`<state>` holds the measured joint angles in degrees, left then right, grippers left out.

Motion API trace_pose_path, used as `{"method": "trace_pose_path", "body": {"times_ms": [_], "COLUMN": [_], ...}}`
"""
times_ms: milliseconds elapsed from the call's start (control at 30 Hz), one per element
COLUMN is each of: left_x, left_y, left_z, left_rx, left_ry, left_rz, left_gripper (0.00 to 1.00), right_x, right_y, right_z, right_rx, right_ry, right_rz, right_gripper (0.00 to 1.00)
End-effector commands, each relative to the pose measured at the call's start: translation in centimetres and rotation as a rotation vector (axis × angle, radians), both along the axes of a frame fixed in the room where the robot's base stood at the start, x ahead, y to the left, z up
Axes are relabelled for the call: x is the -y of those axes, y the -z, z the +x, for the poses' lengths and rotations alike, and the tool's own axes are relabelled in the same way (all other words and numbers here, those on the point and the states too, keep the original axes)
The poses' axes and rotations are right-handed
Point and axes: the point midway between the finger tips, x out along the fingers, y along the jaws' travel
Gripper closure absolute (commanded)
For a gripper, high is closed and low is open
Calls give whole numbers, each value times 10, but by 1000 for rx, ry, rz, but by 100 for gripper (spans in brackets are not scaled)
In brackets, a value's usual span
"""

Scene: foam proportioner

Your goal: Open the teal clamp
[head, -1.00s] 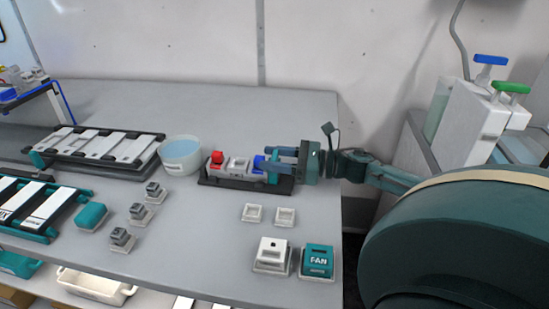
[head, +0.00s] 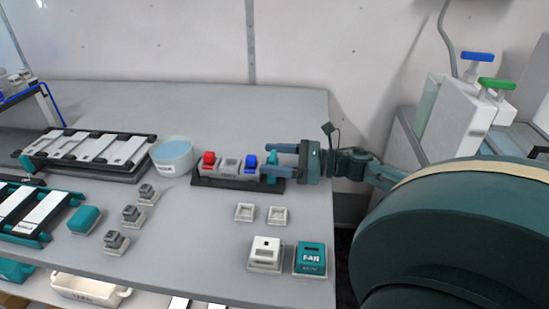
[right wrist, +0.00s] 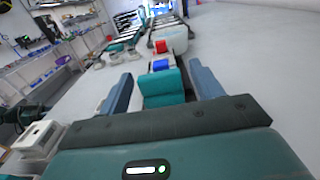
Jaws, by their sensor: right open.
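The teal clamp (head: 269,177) is at the right end of a black tray (head: 235,183) holding a red-topped, a grey and a blue-topped block. In the head view the fingers partly hide it. In the right wrist view the teal clamp (right wrist: 162,88) is a raised teal block between the two fingers, with gaps on both sides. My right gripper (head: 269,160) comes in from the right and is open around the clamp. The blue block (head: 251,163) lies just beyond the clamp. My left gripper is not in view.
A bowl of blue liquid (head: 172,156) stands left of the tray. In front are two small white sockets (head: 245,212), a white block (head: 265,253) and a teal FAN block (head: 310,257). Bare table lies behind the tray.

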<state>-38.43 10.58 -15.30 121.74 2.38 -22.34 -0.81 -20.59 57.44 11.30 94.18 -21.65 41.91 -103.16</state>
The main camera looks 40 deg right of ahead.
Motion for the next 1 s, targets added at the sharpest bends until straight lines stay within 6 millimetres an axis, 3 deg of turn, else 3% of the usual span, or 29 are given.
{"method": "trace_pose_path", "body": {"times_ms": [333, 800, 1000], "left_x": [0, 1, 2], "left_y": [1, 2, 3], "left_z": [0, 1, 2], "left_rx": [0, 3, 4], "left_ry": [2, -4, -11], "left_rz": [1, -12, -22], "left_gripper": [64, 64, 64], "right_x": [9, 69, 81], "right_y": [1, 1, 0], "right_z": [-11, -87, -101], "right_rx": [-1, -1, -1], "right_ry": [2, 4, 1], "right_rz": [2, 0, 1], "right_gripper": [35, 35, 35]}}
